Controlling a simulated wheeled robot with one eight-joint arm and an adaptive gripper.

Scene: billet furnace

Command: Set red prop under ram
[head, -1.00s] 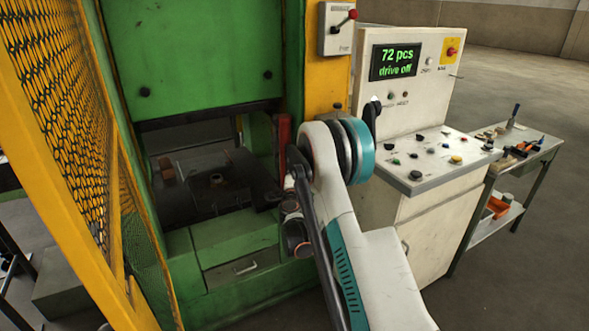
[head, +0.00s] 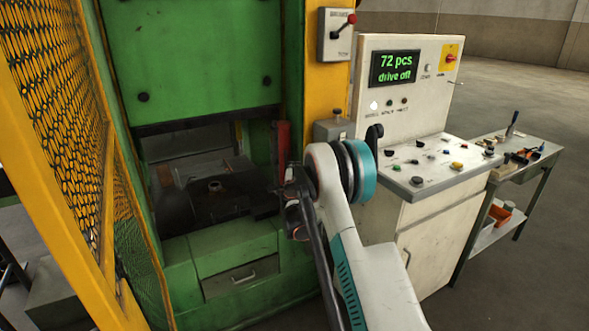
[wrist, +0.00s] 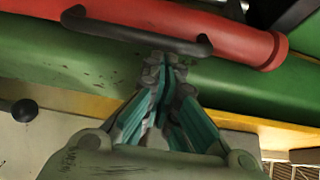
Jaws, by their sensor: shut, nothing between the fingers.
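The red prop (head: 284,143) stands upright against the green column at the right side of the press opening. In the wrist view the prop (wrist: 235,33) is a red cylinder with a flanged end and a dark bar handle (wrist: 135,33). My gripper (wrist: 165,62) is shut and empty, its fingertips close to the handle; whether they touch it I cannot tell. In the head view my gripper (head: 288,190) is dark and partly hidden, just below the prop. The green ram (head: 195,60) hangs raised above the dark die bed (head: 235,190), with an open gap between.
A yellow mesh guard (head: 50,90) stands left of the press. The control console (head: 400,140) on the right reads "72 pcs, drive off". A lever box (head: 336,35) is on the yellow post. A side table (head: 510,155) with tools stands at far right.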

